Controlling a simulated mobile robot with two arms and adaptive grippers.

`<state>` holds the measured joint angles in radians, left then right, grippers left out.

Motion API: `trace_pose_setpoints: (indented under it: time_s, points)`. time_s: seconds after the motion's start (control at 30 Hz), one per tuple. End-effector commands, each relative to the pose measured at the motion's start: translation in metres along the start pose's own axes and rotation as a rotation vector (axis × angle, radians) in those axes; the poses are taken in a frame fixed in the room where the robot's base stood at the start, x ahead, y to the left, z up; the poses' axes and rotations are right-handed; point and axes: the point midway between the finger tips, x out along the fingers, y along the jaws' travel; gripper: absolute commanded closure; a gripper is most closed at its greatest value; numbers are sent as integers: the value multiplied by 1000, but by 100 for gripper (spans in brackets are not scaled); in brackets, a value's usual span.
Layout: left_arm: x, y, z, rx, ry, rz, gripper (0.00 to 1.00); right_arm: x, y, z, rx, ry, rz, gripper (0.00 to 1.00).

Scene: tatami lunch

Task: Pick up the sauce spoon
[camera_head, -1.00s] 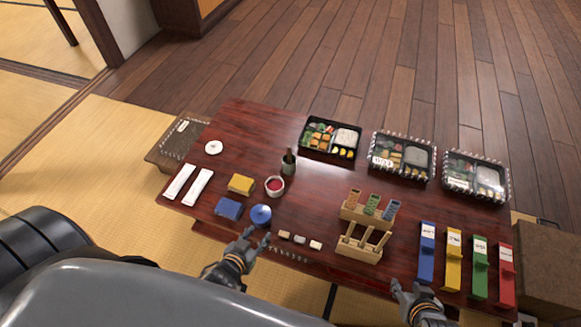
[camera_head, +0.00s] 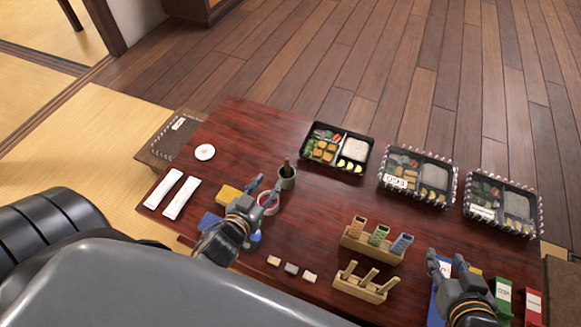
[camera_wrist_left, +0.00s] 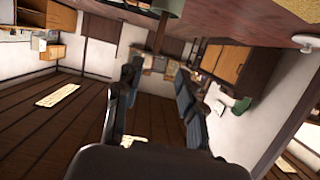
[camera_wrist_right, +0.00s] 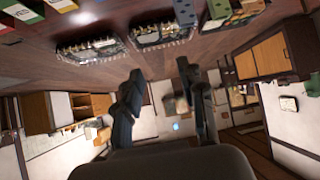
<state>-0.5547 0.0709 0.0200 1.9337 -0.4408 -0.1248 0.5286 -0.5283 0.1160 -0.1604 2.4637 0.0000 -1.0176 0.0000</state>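A brown handle (camera_head: 287,164), which looks like the sauce spoon, stands upright in a dark green cup (camera_head: 288,182); its lower end is hidden inside. In the left wrist view the cup (camera_wrist_left: 166,8) and handle (camera_wrist_left: 160,36) show at the top edge, beyond the fingers. My left gripper (camera_head: 266,184) is open and empty, just left of the cup and apart from the handle. A small white bowl of red sauce (camera_head: 268,209) is partly hidden behind its fingers. My right gripper (camera_head: 446,258) is open and empty over the right side of the table.
The dark red table (camera_head: 240,130) holds an open lunch box (camera_head: 366,150) and two lidded ones (camera_head: 390,180) (camera_head: 480,212). Wooden holders (camera_head: 372,256) stand right of centre. Blue and yellow items (camera_head: 229,194) lie near my left arm. Coloured boxes (camera_head: 503,290) are beside my right gripper.

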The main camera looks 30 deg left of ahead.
Motion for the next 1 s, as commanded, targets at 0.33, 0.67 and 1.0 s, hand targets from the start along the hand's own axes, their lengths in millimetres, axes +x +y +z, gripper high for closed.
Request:
trace_pose_setpoints:
  time_s: [0.33, 0.67, 1.0]
  points:
    - [58, 1, 1, 0, 2, 1, 61, 3, -10, -65, -1, 341, -21, 60]
    - [76, 1, 1, 1, 0, 0, 61, -4, -13, -90, 0, 475, -29, 60]
    - [104, 6, 3, 2, 1, 0, 61, -30, -20, -138, 5, 781, -48, 60]
